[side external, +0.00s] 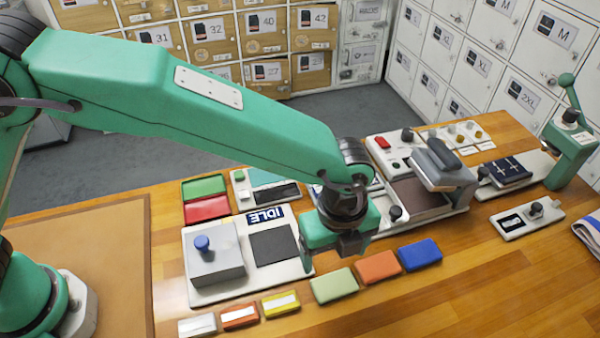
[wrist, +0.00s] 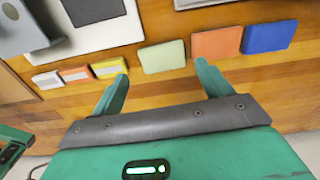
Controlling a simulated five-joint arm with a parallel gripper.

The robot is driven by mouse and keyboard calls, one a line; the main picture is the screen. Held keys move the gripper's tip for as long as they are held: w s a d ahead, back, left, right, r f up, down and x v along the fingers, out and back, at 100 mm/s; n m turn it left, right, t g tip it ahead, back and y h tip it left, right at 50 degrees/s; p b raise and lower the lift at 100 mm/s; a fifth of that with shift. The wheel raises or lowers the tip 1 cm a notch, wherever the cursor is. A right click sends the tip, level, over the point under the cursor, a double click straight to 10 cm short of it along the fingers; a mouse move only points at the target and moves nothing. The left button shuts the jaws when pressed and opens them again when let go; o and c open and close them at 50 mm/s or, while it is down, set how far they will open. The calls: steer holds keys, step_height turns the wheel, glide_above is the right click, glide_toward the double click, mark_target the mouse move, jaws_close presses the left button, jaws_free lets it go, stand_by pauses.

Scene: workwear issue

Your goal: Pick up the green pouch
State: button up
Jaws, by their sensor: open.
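The green pouch (side external: 334,286) is a pale green, flat rectangle lying on the wooden table, left of the orange pouch (side external: 378,267) and the blue pouch (side external: 420,254). In the wrist view the green pouch (wrist: 163,56) lies ahead of my gripper (wrist: 162,75), roughly centred between the fingers and beyond their tips. The orange pouch also shows there (wrist: 217,43), beyond the right fingertip, with the blue pouch (wrist: 269,37) further right. My gripper is open and empty. In the side view my gripper (side external: 340,245) hangs above the table, behind the green pouch; its fingertips are hard to make out.
A white panel with a grey box (side external: 215,265) and blue knob stands left of my gripper. White, orange and yellow labelled pieces (side external: 281,303) lie along the front left. A grey press-like device (side external: 445,165) stands behind at right.

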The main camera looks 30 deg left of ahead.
mark_target(331, 276)
steer(key=shift+f, duration=1.25)
steer(key=shift+f, duration=0.1)
steer(key=shift+w+f, duration=0.1)
steer(key=shift+f, duration=2.4)
steer(key=c, duration=0.6)
